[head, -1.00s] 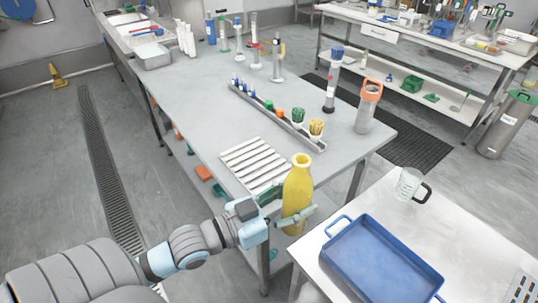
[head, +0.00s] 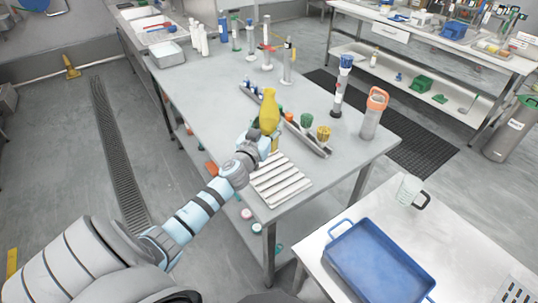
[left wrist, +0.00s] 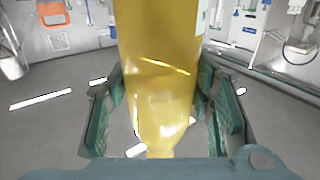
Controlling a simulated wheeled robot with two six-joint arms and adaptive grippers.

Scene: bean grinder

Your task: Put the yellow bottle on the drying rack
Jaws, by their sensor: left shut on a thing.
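In the left wrist view, the bottle (left wrist: 160,40) fills the middle between the two green fingers of my left gripper (left wrist: 163,90). The drying rack, a white slatted stand (head: 280,183), lies at the near edge of the table. The bottle appears just behind the rack's far end; its height above the table is hard to tell. My right gripper is not in view.
A blue-topped cylinder (head: 340,90) and an orange-topped cylinder (head: 371,118) stand to the right. A blue tray (head: 378,262) and a clear jug (head: 409,190) are on the nearer table. The grey table's left part is clear.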

